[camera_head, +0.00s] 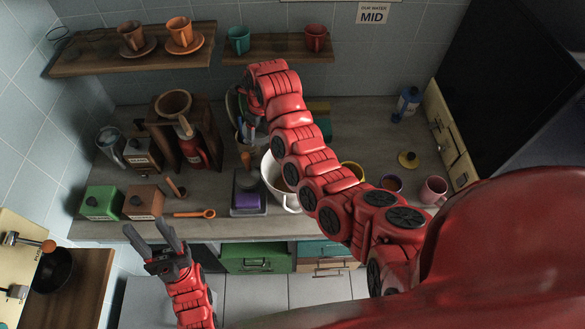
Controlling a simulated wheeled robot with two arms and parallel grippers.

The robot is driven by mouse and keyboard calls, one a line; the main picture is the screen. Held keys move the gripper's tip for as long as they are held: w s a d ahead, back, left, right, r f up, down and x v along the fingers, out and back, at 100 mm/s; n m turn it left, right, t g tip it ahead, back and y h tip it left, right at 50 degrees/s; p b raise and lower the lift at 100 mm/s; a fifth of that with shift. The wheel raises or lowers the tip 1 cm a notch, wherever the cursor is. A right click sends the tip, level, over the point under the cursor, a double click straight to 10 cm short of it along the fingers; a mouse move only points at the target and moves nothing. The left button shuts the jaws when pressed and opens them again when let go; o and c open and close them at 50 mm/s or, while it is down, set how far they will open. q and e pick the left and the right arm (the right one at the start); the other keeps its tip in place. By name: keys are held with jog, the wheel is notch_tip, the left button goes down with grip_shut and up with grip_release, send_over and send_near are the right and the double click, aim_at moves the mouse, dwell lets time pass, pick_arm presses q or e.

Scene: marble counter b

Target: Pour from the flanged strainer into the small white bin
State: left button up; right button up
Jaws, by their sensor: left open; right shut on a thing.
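My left gripper (168,240) is open and empty, with its fingers spread in front of the counter's front edge. My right gripper (250,112) is at the back of the counter, largely hidden by its own red wrist. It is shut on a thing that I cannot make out. A round grey rim (232,104) shows just left of it; I cannot tell whether it is the flanged strainer. A white round vessel (270,183) with a front handle stands mid-counter, partly covered by my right arm. I cannot tell whether it is the small white bin.
A purple-topped block (248,194) lies left of the white vessel. An orange spoon (195,213), a green box (101,202) and a brown box (143,202) are further left. A pink mug (433,190) and a blue bottle (407,102) stand right. Shelves with cups (130,62) hang behind.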

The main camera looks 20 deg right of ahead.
jog(key=shift+w+a+f+g+h+b, duration=0.2)
jog(key=shift+w+f+g+h+b, duration=0.2)
jog(key=shift+b, duration=0.85)
jog(key=shift+w+a+r+g+b, duration=0.15)
jog(key=shift+g+b, duration=0.15)
jog(key=shift+b, duration=0.4)
